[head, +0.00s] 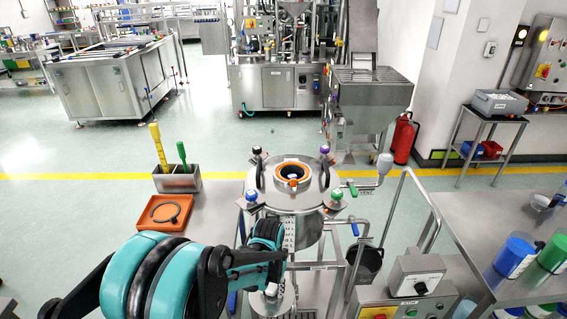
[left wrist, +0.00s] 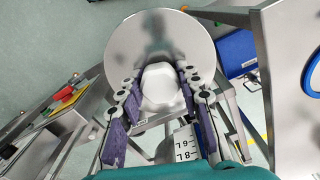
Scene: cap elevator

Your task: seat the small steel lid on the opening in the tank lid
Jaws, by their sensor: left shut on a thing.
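The tank lid (head: 264,184) is a round steel cover on the tank in the middle of the head view. Its opening (head: 292,173) is dark inside, with an orange ring around it. My left gripper (head: 271,288) is on the near side of the tank, low in the head view. The small steel lid (head: 287,299) is partly hidden by my arm there. In the left wrist view it is a shiny round disc (left wrist: 150,38) with a white knob (left wrist: 161,88). The fingers of my left gripper (left wrist: 161,82) are shut on the knob. The lid is apart from the opening.
Knobbed clamps (head: 325,150) and handles stand around the tank lid. An orange tray (head: 165,213) with a dark ring and a steel holder (head: 178,182) with brushes are at left. A control box (head: 416,275) and pipe rail (head: 432,215) stand at right.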

